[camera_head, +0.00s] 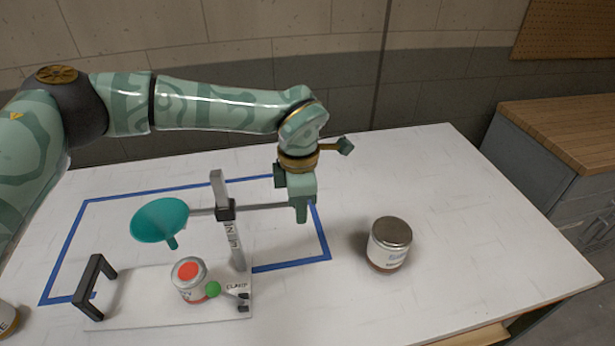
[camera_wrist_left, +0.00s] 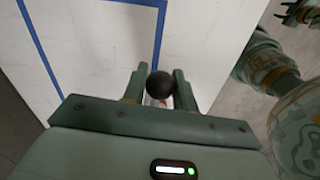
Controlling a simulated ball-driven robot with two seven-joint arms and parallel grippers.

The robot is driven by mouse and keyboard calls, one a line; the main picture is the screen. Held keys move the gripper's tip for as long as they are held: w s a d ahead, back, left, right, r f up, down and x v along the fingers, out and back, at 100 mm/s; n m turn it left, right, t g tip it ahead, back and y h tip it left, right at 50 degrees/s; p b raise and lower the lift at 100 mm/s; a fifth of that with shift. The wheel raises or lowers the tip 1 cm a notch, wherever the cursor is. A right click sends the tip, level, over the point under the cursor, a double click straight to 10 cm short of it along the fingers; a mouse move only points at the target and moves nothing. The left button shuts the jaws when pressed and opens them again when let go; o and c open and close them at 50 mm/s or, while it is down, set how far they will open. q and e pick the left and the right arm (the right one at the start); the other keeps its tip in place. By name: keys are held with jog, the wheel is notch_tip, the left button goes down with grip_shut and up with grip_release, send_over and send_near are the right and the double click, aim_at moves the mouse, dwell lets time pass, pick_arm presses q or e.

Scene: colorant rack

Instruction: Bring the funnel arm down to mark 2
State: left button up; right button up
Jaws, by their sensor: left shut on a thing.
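The teal funnel (camera_head: 160,221) hangs at the left end of a thin grey funnel arm (camera_head: 262,207). The arm crosses an upright grey post (camera_head: 235,247) at a black slider block (camera_head: 225,210) near the post's upper part. Marks run down the post below the block, too small to read surely. My left gripper (camera_head: 301,208) is at the arm's right end. In the left wrist view, its fingers (camera_wrist_left: 158,88) are shut around a black ball knob (camera_wrist_left: 160,85). My right gripper (camera_wrist_left: 298,12) shows small at the upper right there; its opening is unclear.
A red-topped can (camera_head: 189,291) stands on the white base (camera_head: 140,313), beside a green ball (camera_head: 213,289) and clamp (camera_head: 238,298). A black handle (camera_head: 87,285) rises at the base's left. A metal-lidded jar (camera_head: 388,245) stands right. The table's far right is clear.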

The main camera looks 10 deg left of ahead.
pick_arm(q)
jog(key=shift+f+b, duration=0.4)
jog(key=shift+f, duration=0.5)
jog(key=o, duration=1.2)
jog(key=shift+c, duration=0.2)
jog(key=shift+r, duration=0.15)
